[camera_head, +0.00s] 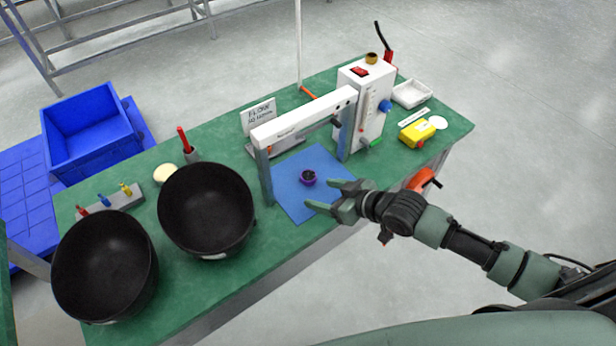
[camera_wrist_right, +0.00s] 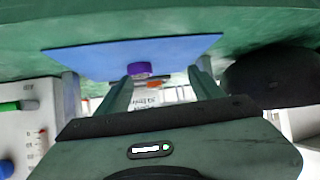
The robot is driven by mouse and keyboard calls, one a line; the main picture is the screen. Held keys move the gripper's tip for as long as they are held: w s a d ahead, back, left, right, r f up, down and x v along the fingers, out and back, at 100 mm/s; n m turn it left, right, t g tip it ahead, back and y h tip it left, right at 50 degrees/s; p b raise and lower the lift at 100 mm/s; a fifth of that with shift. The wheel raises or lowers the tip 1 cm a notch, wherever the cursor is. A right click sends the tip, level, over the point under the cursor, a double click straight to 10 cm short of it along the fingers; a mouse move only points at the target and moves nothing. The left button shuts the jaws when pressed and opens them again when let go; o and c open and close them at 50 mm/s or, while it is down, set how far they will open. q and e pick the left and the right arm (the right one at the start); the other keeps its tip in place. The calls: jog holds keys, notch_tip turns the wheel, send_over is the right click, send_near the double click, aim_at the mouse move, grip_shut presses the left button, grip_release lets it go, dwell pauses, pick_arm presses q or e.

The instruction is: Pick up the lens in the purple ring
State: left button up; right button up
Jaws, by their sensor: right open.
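The lens in the purple ring (camera_head: 308,178) lies on the blue mat (camera_head: 290,196) on the green table, under the white frame (camera_head: 300,118). It looks dark inside the ring. My right gripper (camera_head: 328,197) is open and empty, just right of the ring and apart from it, its fingers pointing at it. In the right wrist view the purple ring (camera_wrist_right: 139,69) shows beyond and between the two open fingers (camera_wrist_right: 157,84). My left gripper is not in view.
Two black bowls (camera_head: 206,210) (camera_head: 104,265) stand at the left of the table. A white instrument box (camera_head: 364,112) stands behind right. A yellow box (camera_head: 417,132), a white tray (camera_head: 411,93) and an orange tool (camera_head: 421,180) lie at the right. A grey frame post (camera_head: 263,177) stands left of the ring.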

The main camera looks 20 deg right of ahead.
aim_at(309, 176)
jog(key=w+d, duration=0.2)
jog(key=shift+w+d+r+t, duration=0.3)
jog(key=shift+d+r, duration=0.05)
jog(key=shift+r, duration=0.05)
jog(key=shift+w+a+f, duration=0.1)
jog(key=shift+w, duration=0.25)
jog(key=p+x, duration=0.1)
jog(key=x, duration=0.5)
jog(key=shift+w+a+f, duration=0.2)
jog(key=shift+w+a, duration=0.05)
jog(key=c, duration=1.4)
